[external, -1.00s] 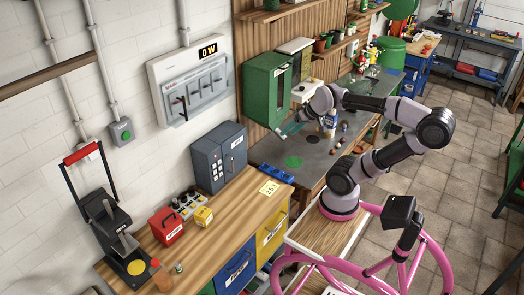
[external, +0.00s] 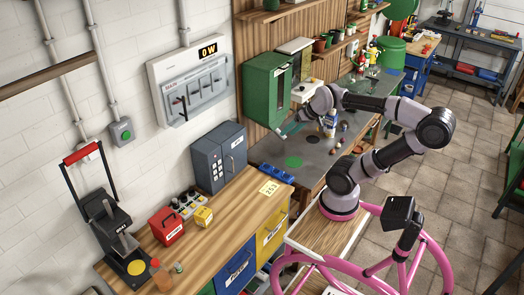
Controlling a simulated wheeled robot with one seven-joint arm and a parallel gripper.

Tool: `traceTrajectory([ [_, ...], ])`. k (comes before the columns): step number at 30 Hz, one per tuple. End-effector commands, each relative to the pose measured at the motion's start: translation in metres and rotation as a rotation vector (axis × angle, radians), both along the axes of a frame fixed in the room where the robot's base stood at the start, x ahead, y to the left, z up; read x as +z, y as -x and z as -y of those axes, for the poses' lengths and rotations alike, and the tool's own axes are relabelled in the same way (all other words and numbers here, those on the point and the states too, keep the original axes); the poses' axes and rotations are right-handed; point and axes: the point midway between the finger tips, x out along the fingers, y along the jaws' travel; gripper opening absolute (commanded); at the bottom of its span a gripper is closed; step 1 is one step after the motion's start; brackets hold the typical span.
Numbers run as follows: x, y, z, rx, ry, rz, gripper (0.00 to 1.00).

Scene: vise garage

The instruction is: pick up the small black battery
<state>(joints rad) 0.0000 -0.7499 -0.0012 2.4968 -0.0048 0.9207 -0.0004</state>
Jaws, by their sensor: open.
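My gripper (external: 290,130) is at the end of my arm, over the dark workbench (external: 262,152) and close to the front of the green wall cabinet (external: 262,95). Its teal fingers are small in this view; they are open, and I see nothing held between them. I cannot make out the small black battery for certain. A grey rack with several dark round-topped pieces (external: 188,204) stands on the wooden counter, too small to identify. Part of the dark bench is hidden behind my arm.
On the wooden counter (external: 225,215) are a grey safe-like box (external: 219,157), a red box (external: 166,225), a yellow cube (external: 203,216) and a black lever press (external: 115,240). A blue tray (external: 276,173) lies by its far edge.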

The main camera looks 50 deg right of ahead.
Motion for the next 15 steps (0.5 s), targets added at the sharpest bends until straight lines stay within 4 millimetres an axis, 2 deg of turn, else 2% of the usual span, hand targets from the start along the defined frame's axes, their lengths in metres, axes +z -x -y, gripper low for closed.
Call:
traceTrajectory([
  [4,0.0000,0.0000,0.0000,0.000,0.000,0.000,0.61],
  [5,0.0000,0.0000,0.0000,0.000,0.000,0.000,0.67],
  [12,-0.0001,-0.0003,0.0000,0.000,0.000,0.000,0.67],
  [15,-0.0024,-0.0080,0.0009,0.003,0.017,0.000,0.67],
])
